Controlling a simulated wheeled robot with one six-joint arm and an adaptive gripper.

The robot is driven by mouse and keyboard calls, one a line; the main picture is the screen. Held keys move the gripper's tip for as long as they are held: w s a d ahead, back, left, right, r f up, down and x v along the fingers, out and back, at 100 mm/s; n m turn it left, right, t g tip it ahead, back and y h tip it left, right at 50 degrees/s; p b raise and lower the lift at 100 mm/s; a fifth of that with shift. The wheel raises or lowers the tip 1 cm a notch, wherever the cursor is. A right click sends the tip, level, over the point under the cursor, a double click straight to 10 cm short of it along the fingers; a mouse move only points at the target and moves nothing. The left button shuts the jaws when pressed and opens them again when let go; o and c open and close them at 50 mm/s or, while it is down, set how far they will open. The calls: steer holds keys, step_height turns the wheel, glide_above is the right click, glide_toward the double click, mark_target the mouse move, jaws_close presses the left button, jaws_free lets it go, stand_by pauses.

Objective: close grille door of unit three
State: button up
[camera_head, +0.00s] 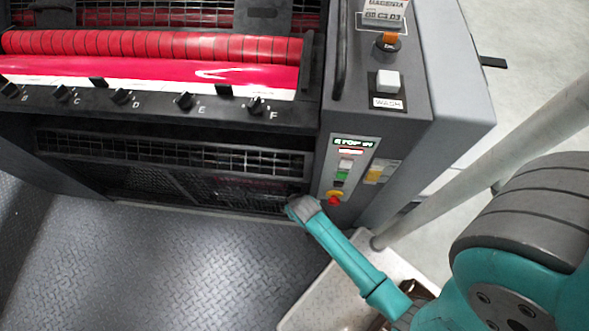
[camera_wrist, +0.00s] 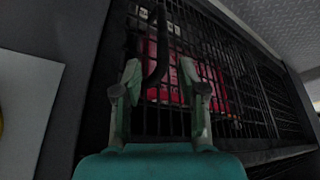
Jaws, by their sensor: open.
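The unit carries the label MAGENTA. Its black grille door (camera_head: 210,158) is low on the front, below the ink keys, in the head view. How far it stands open I cannot tell. In the wrist view the mesh (camera_wrist: 215,60) fills the middle and right, with red behind it. A dark curved handle (camera_wrist: 161,50) stands in front of the mesh. My gripper (camera_wrist: 160,80) is open, its fingers on either side of the handle's lower part; contact cannot be told. In the head view my gripper (camera_head: 298,207) is at the grille's lower right corner, its tips partly hidden.
A control panel (camera_head: 348,165) with a red stop button (camera_head: 334,197) is just right of and above my gripper. Ink keys (camera_head: 186,100) and a red roller (camera_head: 150,45) are above. A pale railing (camera_head: 450,165) stands near my arm. Tread-plate floor (camera_head: 190,270) lies clear in front.

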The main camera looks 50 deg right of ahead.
steer(key=shift+v, duration=2.1)
steer(key=shift+s, duration=0.1)
steer(key=s+a+r+n+t, duration=0.2)
steer(key=s+a+r+t, duration=0.3)
steer(key=s+r, duration=0.7)
steer(key=s+a+r+n+t, duration=0.1)
steer(key=s+r+t, duration=0.2)
steer(key=r, duration=0.8)
steer(key=s+r+n+t+y, duration=0.1)
steer(key=s+r, duration=0.3)
steer(key=r, duration=0.7)
steer(key=shift+s+a+r+t+y, duration=0.2)
steer(key=shift+a+t+y, duration=0.15)
steer(key=shift+t, duration=0.55)
steer(key=shift+f, duration=0.1)
